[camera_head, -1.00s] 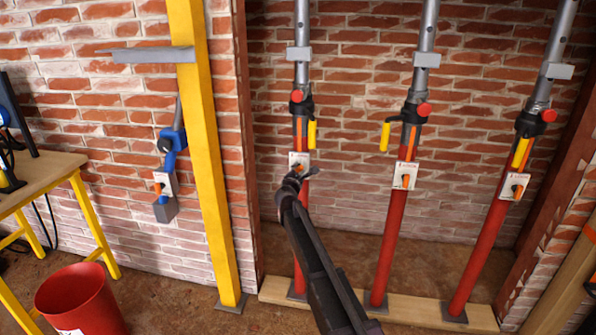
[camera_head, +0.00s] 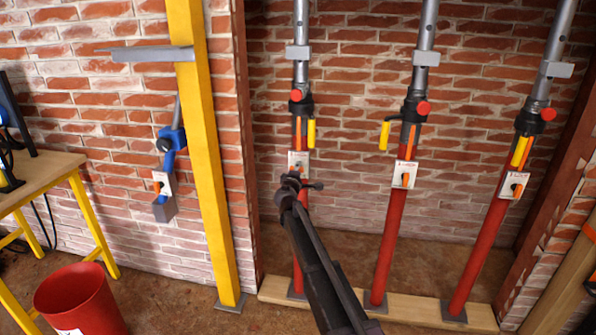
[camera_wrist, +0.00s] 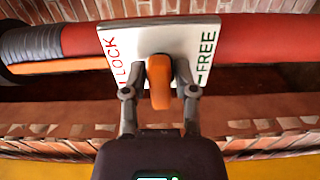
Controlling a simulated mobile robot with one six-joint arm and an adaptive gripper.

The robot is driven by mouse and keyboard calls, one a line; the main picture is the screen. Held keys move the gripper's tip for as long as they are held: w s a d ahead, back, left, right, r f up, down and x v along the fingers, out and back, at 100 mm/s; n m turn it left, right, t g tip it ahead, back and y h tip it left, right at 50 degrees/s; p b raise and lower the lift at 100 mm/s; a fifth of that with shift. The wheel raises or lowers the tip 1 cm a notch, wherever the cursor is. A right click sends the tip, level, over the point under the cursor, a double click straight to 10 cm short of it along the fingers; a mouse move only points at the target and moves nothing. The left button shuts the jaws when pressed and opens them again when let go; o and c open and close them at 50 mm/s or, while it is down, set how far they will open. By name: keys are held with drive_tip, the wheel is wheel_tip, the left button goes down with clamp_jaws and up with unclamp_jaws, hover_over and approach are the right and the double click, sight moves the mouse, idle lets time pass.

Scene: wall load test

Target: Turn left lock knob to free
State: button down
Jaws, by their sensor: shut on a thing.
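The left lock knob (camera_wrist: 160,80) is orange and sits on a white plate (camera_wrist: 118,48) marked LOCK in red and FREE in green. In the wrist view the knob points down the picture, between the two words. My gripper (camera_wrist: 160,92) has one finger on each side of the knob and is shut on it. In the head view the plate (camera_head: 298,157) is on the left red prop (camera_head: 300,225). My gripper (camera_head: 300,183) is at the plate's lower part there and hides the knob.
Two more red props, middle (camera_head: 390,240) and right (camera_head: 480,245), carry similar plates with orange knobs. A yellow post (camera_head: 208,150) and a blue clamp device (camera_head: 172,140) stand left. A red bucket (camera_head: 80,300) is on the floor beside a workbench (camera_head: 40,180).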

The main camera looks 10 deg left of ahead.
idle(0.4)
drive_tip(key=c, duration=0.6)
unclamp_jaws()
drive_tip(key=shift+o, duration=0.2)
drive_tip(key=s, duration=1.2)
